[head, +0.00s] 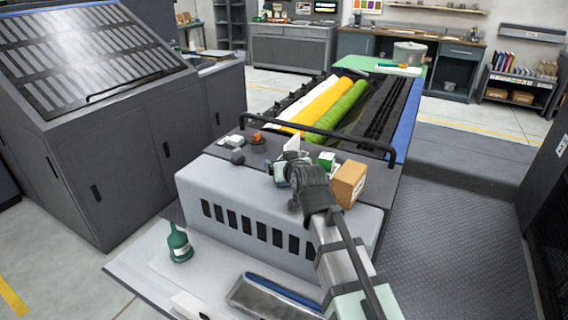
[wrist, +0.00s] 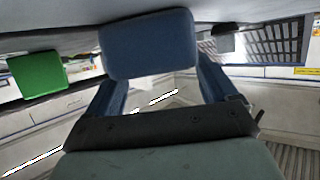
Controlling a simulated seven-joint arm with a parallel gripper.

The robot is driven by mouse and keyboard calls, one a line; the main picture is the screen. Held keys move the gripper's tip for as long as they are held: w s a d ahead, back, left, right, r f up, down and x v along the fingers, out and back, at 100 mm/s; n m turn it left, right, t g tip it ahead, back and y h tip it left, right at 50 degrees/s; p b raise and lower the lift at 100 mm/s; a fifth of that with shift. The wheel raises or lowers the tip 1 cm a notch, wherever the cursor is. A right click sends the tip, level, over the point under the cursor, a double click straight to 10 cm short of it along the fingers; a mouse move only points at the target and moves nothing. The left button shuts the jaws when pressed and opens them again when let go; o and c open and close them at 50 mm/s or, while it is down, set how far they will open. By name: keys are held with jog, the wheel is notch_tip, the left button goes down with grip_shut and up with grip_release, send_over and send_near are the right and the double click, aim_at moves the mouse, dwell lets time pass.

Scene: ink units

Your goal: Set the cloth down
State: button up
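In the wrist view a dark blue, rounded block-like piece, which looks like the folded cloth (wrist: 148,43), sits between the ends of my gripper's two blue fingers. My gripper (wrist: 155,68) appears closed on its sides; the exact contact is not clear. In the head view my gripper (head: 290,172) is over the near end of the press top, among small items. The cloth cannot be made out there, as the wrist and clutter hide that spot.
A cardboard box (head: 348,184) stands close right of my wrist, with a green box (head: 326,160) behind it. A black rail (head: 320,133) crosses before the yellow and green rollers. A green bottle (head: 179,243) stands on the lower ledge.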

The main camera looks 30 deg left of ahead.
jog(key=shift+o, duration=0.9)
jog(key=shift+s+d+f, duration=0.15)
jog(key=shift+s+f, duration=0.05)
jog(key=shift+f, duration=0.5)
jog(key=shift+r, duration=0.1)
jog(key=shift+w+r, duration=0.1)
jog(key=shift+r, duration=0.4)
jog(key=v, duration=1.1)
jog(key=shift+r, duration=0.5)
jog(key=shift+d, duration=0.1)
